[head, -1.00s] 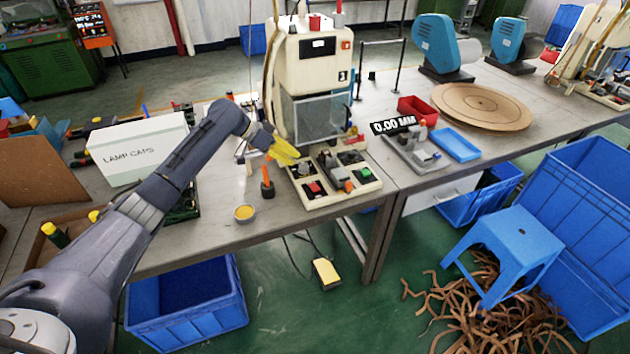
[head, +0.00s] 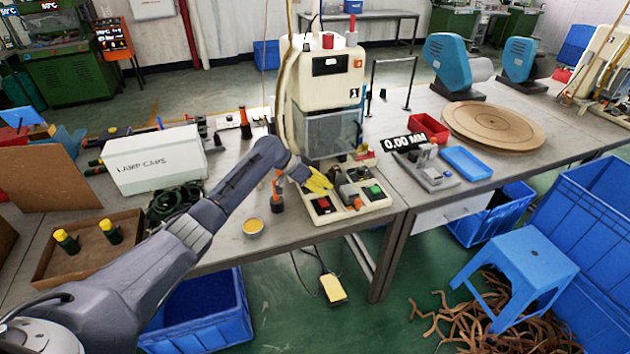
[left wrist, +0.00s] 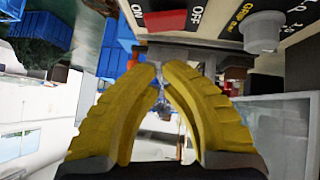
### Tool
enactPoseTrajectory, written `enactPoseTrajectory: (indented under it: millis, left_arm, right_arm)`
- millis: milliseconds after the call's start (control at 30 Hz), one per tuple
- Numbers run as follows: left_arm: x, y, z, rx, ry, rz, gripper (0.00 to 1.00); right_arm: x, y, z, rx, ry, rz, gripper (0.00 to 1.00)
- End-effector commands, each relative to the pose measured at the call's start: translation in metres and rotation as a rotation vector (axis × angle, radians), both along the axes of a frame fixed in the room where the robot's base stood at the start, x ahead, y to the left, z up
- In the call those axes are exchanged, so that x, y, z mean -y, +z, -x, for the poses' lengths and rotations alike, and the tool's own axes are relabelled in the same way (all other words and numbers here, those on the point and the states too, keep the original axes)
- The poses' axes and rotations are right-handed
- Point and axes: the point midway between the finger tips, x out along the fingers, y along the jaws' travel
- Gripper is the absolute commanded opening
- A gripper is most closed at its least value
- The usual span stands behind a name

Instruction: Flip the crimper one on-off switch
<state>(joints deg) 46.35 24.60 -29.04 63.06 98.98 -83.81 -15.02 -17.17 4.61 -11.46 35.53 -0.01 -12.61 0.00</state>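Crimper one (head: 325,75) is the cream machine marked 1, with a clear guard, standing on the grey bench. My left gripper (head: 320,184) has yellow fingers and is just above the base, behind the red switch. In the left wrist view the finger tips (left wrist: 161,68) are nearly together with nothing between them. A red switch face (left wrist: 166,20) with OFF lettering beside it lies beyond the tips, apart from them. My right gripper is out of view.
A grey knob (left wrist: 262,32) sits near the switch panel. An orange-handled tool (head: 277,190) and a small yellow-filled cup (head: 253,227) stand left of the base. The lamp caps box (head: 152,160) is further left. A gauge stand (head: 428,168) is on the right.

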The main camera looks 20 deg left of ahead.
Motion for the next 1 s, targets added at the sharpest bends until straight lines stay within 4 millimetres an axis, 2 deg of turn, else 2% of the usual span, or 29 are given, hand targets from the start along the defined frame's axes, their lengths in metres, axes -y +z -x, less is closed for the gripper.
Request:
enactPoseTrajectory:
  millis: [100, 300, 833, 1000]
  left_arm:
    - [0.0, -0.016, 0.004, -0.004, 0.001, 0.0, 0.0]
    - [0.001, -0.031, 0.006, -0.002, 0.002, -0.001, 0.0]
    - [0.002, -0.036, 0.007, 0.0, 0.001, -0.003, 0.0]
    - [0.004, -0.042, 0.011, 0.052, 0.001, -0.046, 0.0]
  right_arm:
    - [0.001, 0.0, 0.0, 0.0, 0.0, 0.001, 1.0]
    - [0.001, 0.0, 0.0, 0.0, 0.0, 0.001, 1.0]
    - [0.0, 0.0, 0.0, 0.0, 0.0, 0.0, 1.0]
    - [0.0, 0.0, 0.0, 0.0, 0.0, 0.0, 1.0]
